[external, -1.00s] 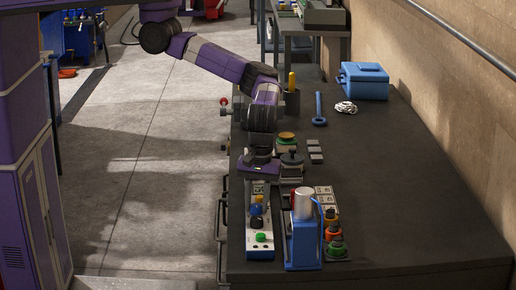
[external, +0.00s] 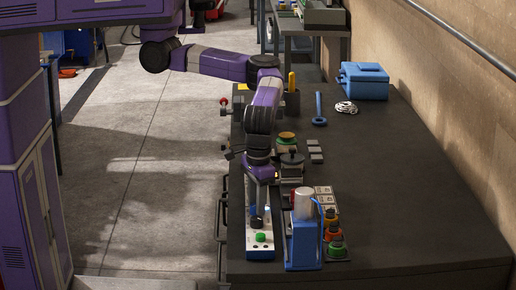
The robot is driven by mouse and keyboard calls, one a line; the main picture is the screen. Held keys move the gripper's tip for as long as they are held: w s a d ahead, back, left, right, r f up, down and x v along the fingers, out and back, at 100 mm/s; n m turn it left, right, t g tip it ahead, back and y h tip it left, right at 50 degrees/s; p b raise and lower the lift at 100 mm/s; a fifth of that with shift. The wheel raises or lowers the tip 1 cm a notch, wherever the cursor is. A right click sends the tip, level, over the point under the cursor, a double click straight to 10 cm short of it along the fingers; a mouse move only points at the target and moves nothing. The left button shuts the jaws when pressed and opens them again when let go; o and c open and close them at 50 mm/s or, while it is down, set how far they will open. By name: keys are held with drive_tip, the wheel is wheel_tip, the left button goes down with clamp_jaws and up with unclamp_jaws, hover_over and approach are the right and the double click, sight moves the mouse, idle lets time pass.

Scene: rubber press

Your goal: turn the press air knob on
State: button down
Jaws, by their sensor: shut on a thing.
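A narrow white control panel (external: 261,252) lies along the left side of the dark bench. A green button (external: 261,238) sits near its front end, and a black knob (external: 257,222) sits just behind the button. My gripper (external: 258,213) points down over the panel and is shut on the black knob. My fingers and wrist hide the back part of the panel, including most of its blue knob. The view is too small to read the knob's turn position.
A blue press (external: 303,242) with a silver cylinder stands close to the right of the panel. The bench's right side (external: 400,200) is clear.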

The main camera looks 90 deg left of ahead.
drive_tip(key=shift+m+b, duration=0.35)
drive_tip(key=shift+m, duration=0.65)
drive_tip(key=shift+r, duration=0.1)
drive_tip(key=c, duration=1)
unclamp_jaws()
drive_tip(key=shift+c, duration=0.2)
drive_tip(key=shift+d+r+b, duration=0.15)
drive_tip(key=shift+r+b, duration=0.05)
drive_tip(key=shift+r, duration=1.75)
drive_tip(key=shift+d+r+b, duration=0.1)
drive_tip(key=shift+r+b, duration=0.05)
drive_tip(key=shift+r, duration=1.75)
